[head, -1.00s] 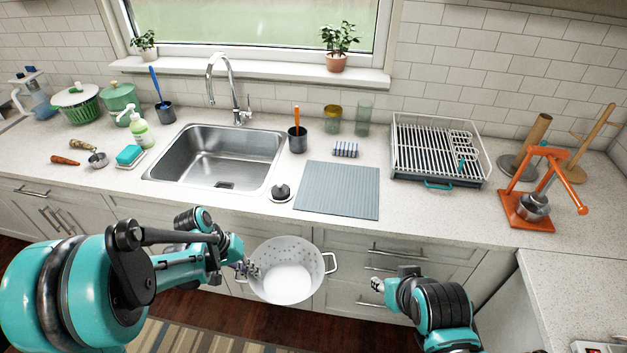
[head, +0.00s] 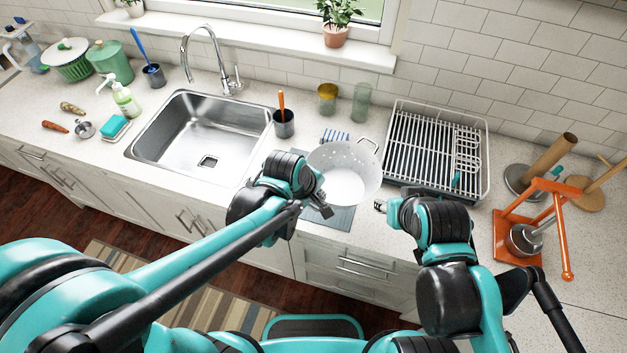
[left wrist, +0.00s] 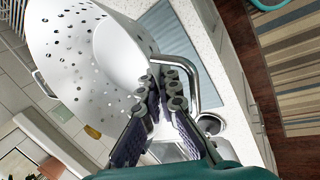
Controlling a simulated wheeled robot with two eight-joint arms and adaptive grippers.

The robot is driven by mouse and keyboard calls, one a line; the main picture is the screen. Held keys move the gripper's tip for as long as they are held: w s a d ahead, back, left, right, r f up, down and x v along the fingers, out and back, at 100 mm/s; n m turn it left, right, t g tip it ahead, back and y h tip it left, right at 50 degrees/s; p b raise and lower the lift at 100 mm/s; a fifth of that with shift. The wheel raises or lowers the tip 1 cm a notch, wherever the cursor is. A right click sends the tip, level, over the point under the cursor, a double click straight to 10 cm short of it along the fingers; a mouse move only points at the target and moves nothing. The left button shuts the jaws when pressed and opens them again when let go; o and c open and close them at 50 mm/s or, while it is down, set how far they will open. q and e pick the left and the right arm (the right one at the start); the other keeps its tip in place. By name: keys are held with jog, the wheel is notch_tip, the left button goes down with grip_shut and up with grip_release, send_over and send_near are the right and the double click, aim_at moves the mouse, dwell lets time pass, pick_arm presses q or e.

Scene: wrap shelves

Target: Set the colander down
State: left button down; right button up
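The white colander (head: 345,185) is upright over the grey-blue mat (head: 338,219) in the head view and hides most of it. My left gripper (head: 322,201) is at the colander's near left side. In the left wrist view, the perforated wall of the colander (left wrist: 85,60) fills the upper left, and the left fingers (left wrist: 160,100) are closed around its metal loop handle (left wrist: 193,75). Whether its base touches the mat cannot be told. My right gripper (head: 380,206) is just right of the colander, empty; its finger opening is too small to judge.
The sink (head: 195,135) is to the left, with a dark cup (head: 284,124) beside it. A striped sponge (head: 335,136) lies behind the colander. The dish rack (head: 432,150) stands close on the right. An orange stand (head: 520,235) is farther right.

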pick_arm(q)
jog(key=w+a+f+b, duration=0.2)
jog(key=f, duration=0.1)
jog(key=w+a+f+b, duration=0.2)
jog(key=w+f+b, duration=0.1)
jog(key=f, duration=0.1)
jog(key=w+a+f+b, duration=0.2)
jog(key=f+b, duration=0.1)
jog(key=shift+w+a+f, duration=0.2)
jog(key=shift+w, duration=0.2)
jog(key=shift+r, duration=0.15)
jog(key=c, duration=1.7)
grip_release()
